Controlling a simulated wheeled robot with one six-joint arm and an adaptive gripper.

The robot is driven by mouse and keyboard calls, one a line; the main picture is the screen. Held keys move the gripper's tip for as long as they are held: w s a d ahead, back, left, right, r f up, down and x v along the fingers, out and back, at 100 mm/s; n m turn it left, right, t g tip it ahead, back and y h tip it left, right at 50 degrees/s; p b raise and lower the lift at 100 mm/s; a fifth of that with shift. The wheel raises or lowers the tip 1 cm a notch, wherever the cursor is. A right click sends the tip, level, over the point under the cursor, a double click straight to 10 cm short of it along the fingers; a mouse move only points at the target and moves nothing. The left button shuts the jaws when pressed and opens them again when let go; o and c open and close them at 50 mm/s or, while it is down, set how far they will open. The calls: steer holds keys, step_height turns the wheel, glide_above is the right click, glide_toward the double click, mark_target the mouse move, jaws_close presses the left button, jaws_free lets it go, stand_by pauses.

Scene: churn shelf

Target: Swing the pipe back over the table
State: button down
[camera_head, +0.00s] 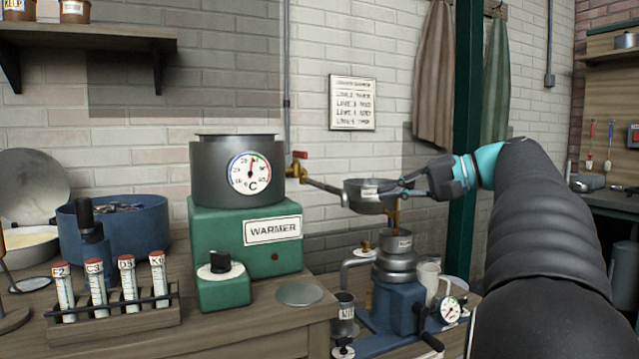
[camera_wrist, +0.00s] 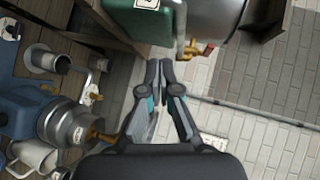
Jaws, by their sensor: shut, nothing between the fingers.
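The pipe (camera_head: 322,186) is a short grey tube. It runs from a brass tap (camera_head: 297,168) with a red handle on the side of the dark warmer pot (camera_head: 215,172), toward a small dark labelled pan (camera_head: 362,204). In the wrist view the tap (camera_wrist: 196,50) and the pipe's grey end (camera_wrist: 181,48) show just beyond my fingertips. My gripper (camera_head: 398,188) is at the right of the pan in the head view. In the wrist view my gripper's fingers (camera_wrist: 162,64) are together and empty. Contact with the pan or pipe cannot be told.
The wooden table (camera_head: 240,335) holds the green warmer base (camera_head: 245,240), a tube rack (camera_head: 110,325) and a blue tub (camera_head: 140,225). Lower right stands a blue machine (camera_head: 398,305) with a metal bowl (camera_head: 395,268) and gauge (camera_head: 450,309). A green post (camera_head: 467,100) rises beside my arm.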

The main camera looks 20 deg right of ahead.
steer(key=s+d+r+t+y, duration=0.1)
steer(key=s+d+r, duration=0.15)
steer(key=d, duration=0.25)
steer(key=s+a+x, duration=0.1)
steer(key=x, duration=1.2)
steer(key=shift+a+n+b, duration=0.3)
steer(key=shift+a+b, duration=0.15)
steer(key=shift+s, duration=0.1)
